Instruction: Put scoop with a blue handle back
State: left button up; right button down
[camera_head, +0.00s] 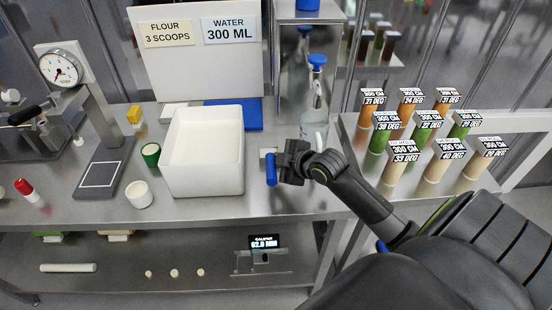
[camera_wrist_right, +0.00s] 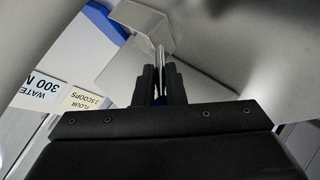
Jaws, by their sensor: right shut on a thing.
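The scoop's blue handle (camera_head: 271,170) shows in the head view just right of the white bin, over the steel table. My right gripper (camera_head: 283,166) is shut on the scoop, with the handle hanging at its left side. In the right wrist view the two fingers (camera_wrist_right: 160,85) are close together with a thin metal piece and some blue between them. A grey box-shaped scoop head (camera_wrist_right: 144,25) shows just beyond the fingertips. Whether the scoop touches the table is hard to tell. My left gripper is not in view.
The large white bin (camera_head: 165,180) stands left of the gripper. Several labelled pasta-coloured cylinders (camera_head: 395,178) stand on the right.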

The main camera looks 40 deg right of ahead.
jog(key=shift+w+f, duration=0.1)
jog(key=c, duration=1.5)
grip_release()
jog(key=v, duration=1.2)
